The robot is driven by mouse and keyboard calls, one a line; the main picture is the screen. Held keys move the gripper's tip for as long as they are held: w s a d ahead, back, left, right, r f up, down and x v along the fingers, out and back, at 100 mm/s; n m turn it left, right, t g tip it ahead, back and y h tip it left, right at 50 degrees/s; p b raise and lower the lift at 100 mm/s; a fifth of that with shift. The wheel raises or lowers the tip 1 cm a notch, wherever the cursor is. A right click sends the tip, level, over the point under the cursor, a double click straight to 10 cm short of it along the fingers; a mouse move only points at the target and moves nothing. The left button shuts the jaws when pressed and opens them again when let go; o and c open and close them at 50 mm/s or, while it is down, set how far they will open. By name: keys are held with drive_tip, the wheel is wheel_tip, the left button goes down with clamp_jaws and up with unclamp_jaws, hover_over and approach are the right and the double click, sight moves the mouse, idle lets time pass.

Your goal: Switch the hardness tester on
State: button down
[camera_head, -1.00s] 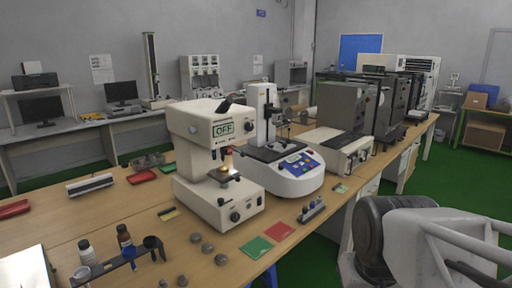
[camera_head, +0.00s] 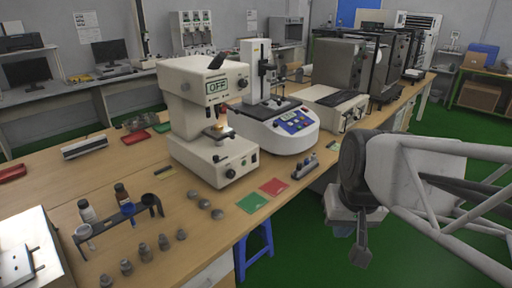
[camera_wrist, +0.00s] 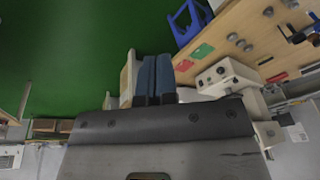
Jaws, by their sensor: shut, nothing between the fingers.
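The hardness tester (camera_head: 205,105) is a cream bench machine left of centre on the wooden table in the head view. Its upper display (camera_head: 216,86) reads OFF. A black knob (camera_head: 230,173) and a small greenish control (camera_head: 254,158) are on its lower front. My gripper (camera_head: 360,258) hangs over the green floor, right of the table's front edge and well apart from the tester. In the wrist view its two blue fingers (camera_wrist: 155,60) lie side by side, shut and empty. The tester's cream body (camera_wrist: 230,75) shows right of them, partly hidden by my wrist.
Green (camera_head: 252,203) and red (camera_head: 273,187) plates lie before the tester. Several small metal pieces (camera_head: 163,242) and a bottle rack (camera_head: 120,218) are at the front left. A white machine with a blue panel (camera_head: 293,122) stands right of the tester. A blue stool (camera_head: 255,250) is below the edge.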

sight(255, 159)
drive_tip(key=w+a+f+m+y, duration=0.1)
drive_tip(key=w+a+m+y, duration=0.15)
drive_tip(key=w, duration=1.45)
drive_tip(key=w+a+f+m+y, duration=0.1)
drive_tip(key=w+a+f+y, duration=0.15)
drive_tip(key=w, duration=1.45)
drive_tip(key=w+f+m+t, duration=0.1)
drive_tip(key=w+f, duration=0.5)
drive_tip(key=w, duration=0.4)
drive_tip(key=w+f+m+t, duration=0.1)
drive_tip(key=w+f+m, duration=0.1)
drive_tip(key=w+f, duration=0.5)
drive_tip(key=w+f+m+t, duration=0.1)
drive_tip(key=w+f+m, duration=0.1)
drive_tip(key=w+f, duration=0.5)
drive_tip(key=w, duration=0.6)
drive_tip(key=shift+w+a, duration=0.2)
drive_tip(key=shift+a, duration=0.15)
drive_tip(key=shift+a+f, duration=0.1)
drive_tip(key=shift+f, duration=0.15)
drive_tip(key=shift+w+a+r+x, duration=0.1)
drive_tip(key=shift+x, duration=1.65)
drive_tip(key=shift+w+a+r+x, duration=0.1)
drive_tip(key=shift+r+x, duration=0.05)
drive_tip(key=shift+x, duration=1.55)
drive_tip(key=shift+w+a+r+x, duration=0.1)
drive_tip(key=shift+x, duration=1.65)
drive_tip(key=shift+w+a+f, duration=0.15)
drive_tip(key=shift+w+a, duration=0.9)
drive_tip(key=shift+w, duration=0.05)
